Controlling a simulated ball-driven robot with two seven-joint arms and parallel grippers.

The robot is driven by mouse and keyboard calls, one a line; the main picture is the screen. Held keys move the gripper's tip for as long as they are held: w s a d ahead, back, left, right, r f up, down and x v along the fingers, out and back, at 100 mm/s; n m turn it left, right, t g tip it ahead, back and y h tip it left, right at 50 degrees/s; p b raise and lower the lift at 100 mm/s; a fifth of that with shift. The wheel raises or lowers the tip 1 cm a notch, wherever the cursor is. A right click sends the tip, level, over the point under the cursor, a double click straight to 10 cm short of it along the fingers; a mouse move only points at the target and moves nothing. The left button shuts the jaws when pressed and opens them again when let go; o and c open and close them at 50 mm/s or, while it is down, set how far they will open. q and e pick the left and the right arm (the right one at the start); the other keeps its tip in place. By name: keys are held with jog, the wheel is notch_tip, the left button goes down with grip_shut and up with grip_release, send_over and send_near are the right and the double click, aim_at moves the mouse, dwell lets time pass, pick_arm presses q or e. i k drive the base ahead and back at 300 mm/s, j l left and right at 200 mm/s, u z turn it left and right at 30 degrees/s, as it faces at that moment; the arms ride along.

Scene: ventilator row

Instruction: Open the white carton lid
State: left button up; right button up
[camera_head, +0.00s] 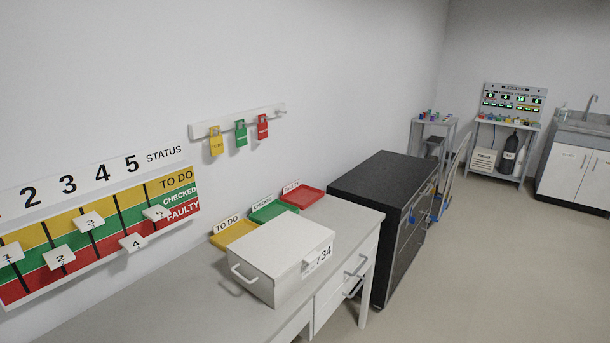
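The white carton (282,287) stands on the light grey bench, near its right end. Its flat white lid (283,243) lies closed on top. A white bar handle (243,274) sticks out from the carton's left side. A label ending in "34" (318,260) is on its right side, partly cut by a small handle-like piece. The inside of the carton is hidden. Neither of my grippers is in view.
Yellow (232,233), green (268,212) and red (303,196) trays sit behind the carton against the wall. A status board (100,230) and hanging tags (240,134) are on the wall. A black-topped cabinet (382,180) adjoins the bench. The bench left of the carton (170,290) is clear.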

aim_at(280, 247)
jog(key=i+l+u, duration=0.15)
jog(key=u, duration=0.3)
jog(key=i+l+u, duration=0.3)
jog(key=u, duration=0.15)
